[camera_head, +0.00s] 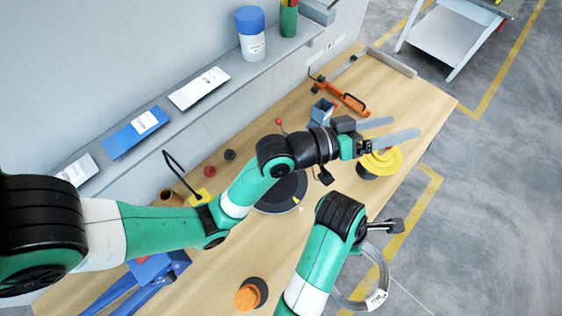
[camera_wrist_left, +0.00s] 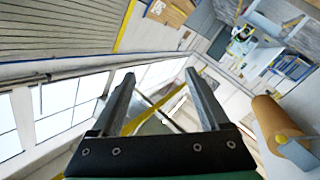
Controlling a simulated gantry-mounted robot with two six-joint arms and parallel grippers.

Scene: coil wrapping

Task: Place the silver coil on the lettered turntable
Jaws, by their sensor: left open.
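The silver coil (camera_head: 383,270) is a thin grey ring with a white tag, at lower right in the head view, partly hidden by my right arm. My right gripper (camera_head: 394,226) is near the coil's upper side; whether its jaws grip the coil is not clear. A dark round disc (camera_head: 285,194) with small yellow and white marks, seemingly the turntable, lies mid-table, partly covered by my left arm; its lettering is too small to read. My left gripper (camera_head: 400,129) is open and empty, above the table's right side near a yellow disc (camera_head: 390,160). Its spread fingers show in the left wrist view (camera_wrist_left: 155,82).
An orange tool (camera_head: 350,102) and a blue-grey holder (camera_head: 322,112) stand at the back of the wooden table. An orange knob (camera_head: 247,296) is near the front and a blue stand (camera_head: 160,268) at lower left. A wall shelf (camera_head: 225,85) runs behind.

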